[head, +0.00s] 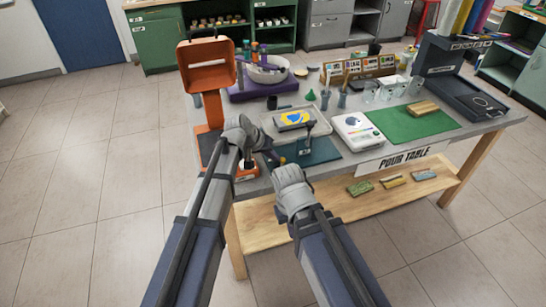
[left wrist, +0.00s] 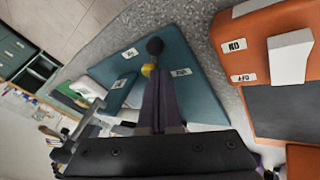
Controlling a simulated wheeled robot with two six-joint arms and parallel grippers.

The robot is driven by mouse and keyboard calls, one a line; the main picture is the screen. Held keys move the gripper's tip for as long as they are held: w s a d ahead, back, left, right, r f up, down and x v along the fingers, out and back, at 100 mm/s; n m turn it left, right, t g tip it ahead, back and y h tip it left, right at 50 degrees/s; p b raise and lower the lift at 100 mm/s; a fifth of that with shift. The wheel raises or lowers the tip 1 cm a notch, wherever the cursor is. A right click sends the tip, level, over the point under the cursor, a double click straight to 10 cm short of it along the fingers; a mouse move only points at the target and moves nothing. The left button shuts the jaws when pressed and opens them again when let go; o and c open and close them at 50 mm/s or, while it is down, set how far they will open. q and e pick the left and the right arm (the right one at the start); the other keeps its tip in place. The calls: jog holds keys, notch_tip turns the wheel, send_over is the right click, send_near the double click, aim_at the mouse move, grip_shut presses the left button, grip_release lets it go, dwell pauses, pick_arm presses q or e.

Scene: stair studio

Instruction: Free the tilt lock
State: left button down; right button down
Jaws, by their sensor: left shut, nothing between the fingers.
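The lever (head: 308,128), with a round black knob, stands up from a teal plate (head: 325,150) near the table's front edge. In the left wrist view the black knob (left wrist: 155,46) shows just beyond my fingertips, with a small yellow part beside it. My left gripper (head: 276,158) is shut and empty over the near left part of the plate; I cannot tell whether it touches the lever. Labels on the plate are too small to read. An orange stand (head: 213,100) rises to the left, its base (left wrist: 268,35) carrying a white tab and labels. My right gripper is hidden behind its arm.
A tray with a blue and yellow piece (head: 294,119) lies behind the plate. A white scale-like device (head: 358,131) and green mat (head: 412,121) are to the right. A white bowl (head: 266,70) is at the back. Floor to the left is clear.

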pick_arm(q)
jog(key=m, duration=0.1)
jog(key=m+g, duration=0.1)
jog(key=shift+w+d+m+g+h, duration=0.3)
jog(key=shift+w+m+h, duration=0.05)
jog(key=shift+m+h, duration=0.05)
jog(key=shift+d+m+g, duration=0.1)
jog(key=shift+m+g, duration=0.3)
jog(key=shift+m, duration=0.2)
jog(key=shift+d, duration=0.1)
jog(key=shift+s, duration=0.2)
jog(key=shift+s+a, duration=0.4)
jog(key=shift+s, duration=0.15)
jog(key=shift+w+a, duration=0.1)
jog(key=shift+w, duration=0.05)
